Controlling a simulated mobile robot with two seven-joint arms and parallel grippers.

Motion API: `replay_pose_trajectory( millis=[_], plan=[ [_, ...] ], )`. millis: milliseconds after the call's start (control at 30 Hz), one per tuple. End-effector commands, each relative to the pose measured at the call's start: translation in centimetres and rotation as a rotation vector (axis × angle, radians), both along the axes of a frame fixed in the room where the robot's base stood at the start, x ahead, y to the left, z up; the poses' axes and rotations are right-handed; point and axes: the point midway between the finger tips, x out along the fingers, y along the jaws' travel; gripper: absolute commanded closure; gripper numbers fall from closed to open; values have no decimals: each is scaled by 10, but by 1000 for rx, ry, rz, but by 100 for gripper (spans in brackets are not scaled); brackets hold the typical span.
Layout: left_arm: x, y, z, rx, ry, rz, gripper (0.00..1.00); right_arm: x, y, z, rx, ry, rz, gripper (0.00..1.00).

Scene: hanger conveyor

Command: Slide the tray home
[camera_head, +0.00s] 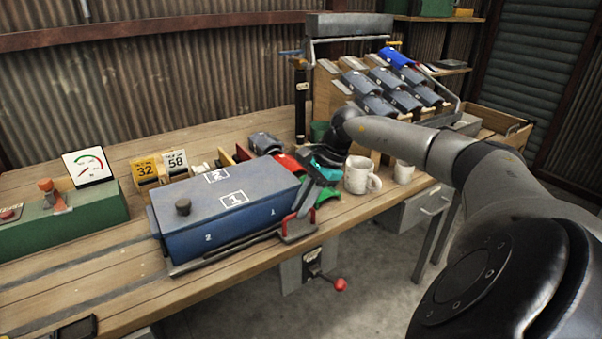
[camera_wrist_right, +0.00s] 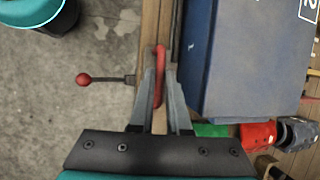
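A long blue box-like unit (camera_head: 225,205) marked 1 and 2, with a dark knob on top, sits on the wooden bench. A grey tray edge (camera_head: 225,252) runs along its front foot and ends at a red piece (camera_head: 299,228) at the right. In the right wrist view a red handle (camera_wrist_right: 160,78) stands between my finger tips. My right gripper (camera_head: 305,198) reaches down to this red end, and its fingers (camera_wrist_right: 159,72) look closed against both sides of the handle. The tray's interior is hidden by the blue unit. My left gripper is not in view.
White mugs (camera_head: 360,175) and red and green bins stand close to my right gripper. A red-knobbed lever (camera_head: 340,284) sticks out below the bench front. A green box (camera_head: 65,219) with a gauge is at the left. The front-left bench top is mostly clear.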

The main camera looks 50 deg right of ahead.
Motion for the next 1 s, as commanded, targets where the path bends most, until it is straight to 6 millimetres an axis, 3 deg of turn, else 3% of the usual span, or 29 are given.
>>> replay_pose_trajectory(
  millis=[33,267,633,767,1000],
  plan=[
    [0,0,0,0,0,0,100,-1,-6,1,-14,0,-9,81],
    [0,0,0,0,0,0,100,0,-4,0,-9,1,-6,55],
    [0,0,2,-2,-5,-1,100,-2,-5,7,-8,1,-4,55],
    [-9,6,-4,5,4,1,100,-8,-11,24,-10,2,-5,55],
    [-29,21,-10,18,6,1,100,-22,-28,73,-12,1,-7,55]
  ],
)
